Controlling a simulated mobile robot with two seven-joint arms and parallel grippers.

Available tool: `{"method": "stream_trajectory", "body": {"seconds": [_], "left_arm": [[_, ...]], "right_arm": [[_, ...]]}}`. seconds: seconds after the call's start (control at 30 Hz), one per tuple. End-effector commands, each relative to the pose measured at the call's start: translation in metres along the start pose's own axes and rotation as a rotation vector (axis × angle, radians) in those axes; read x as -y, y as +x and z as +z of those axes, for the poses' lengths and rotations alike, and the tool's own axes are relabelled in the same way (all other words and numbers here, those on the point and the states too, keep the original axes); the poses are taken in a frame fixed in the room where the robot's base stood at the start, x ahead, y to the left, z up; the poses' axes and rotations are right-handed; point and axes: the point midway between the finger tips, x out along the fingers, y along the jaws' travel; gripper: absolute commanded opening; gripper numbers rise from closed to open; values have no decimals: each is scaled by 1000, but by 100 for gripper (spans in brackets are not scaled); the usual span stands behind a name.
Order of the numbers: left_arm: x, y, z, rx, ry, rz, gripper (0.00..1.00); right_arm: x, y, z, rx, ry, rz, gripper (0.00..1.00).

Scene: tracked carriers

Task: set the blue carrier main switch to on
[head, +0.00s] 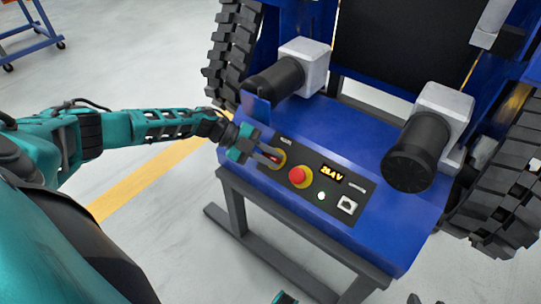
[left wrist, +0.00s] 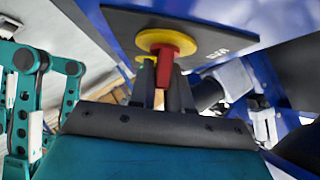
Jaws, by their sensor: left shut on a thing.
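The blue carrier (head: 335,140) has a black control panel on its sloped blue front. The main switch (head: 279,157) is at the panel's left end, a red handle on a yellow disc. My left gripper (head: 270,154) reaches it from the left and is shut on the red handle. In the left wrist view the main switch (left wrist: 166,66) shows close up, its red handle (left wrist: 165,70) between the two dark fingers and pointing down in the picture. The fingers hide part of the handle. I cannot read the on and off marks. My right gripper is not clearly in view.
A red emergency-stop button (head: 299,175) on yellow sits just right of the switch. Two black motors (head: 417,155) stand above the panel, with rubber tracks (head: 232,50) at both sides.

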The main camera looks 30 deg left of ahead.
Motion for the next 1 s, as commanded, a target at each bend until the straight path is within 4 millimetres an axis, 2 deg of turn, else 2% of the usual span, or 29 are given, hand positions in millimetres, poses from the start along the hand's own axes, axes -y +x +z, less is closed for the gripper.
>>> {"method": "stream_trajectory", "body": {"seconds": [0.3,0.33,0.53,0.83,1.0], "left_arm": [[-1,2,-1,-3,1,2,0],[-1,2,-1,-4,1,2,20],[0,1,-1,-3,0,1,38],[0,-4,0,-1,0,0,38],[0,-30,-1,2,0,2,38]], "right_arm": [[0,0,-1,0,-1,-1,43],[0,1,-1,0,-1,-2,43],[1,1,-2,-2,-2,-2,43],[1,0,-3,-2,-2,-3,43],[1,-4,-10,-8,-2,-1,43]]}}
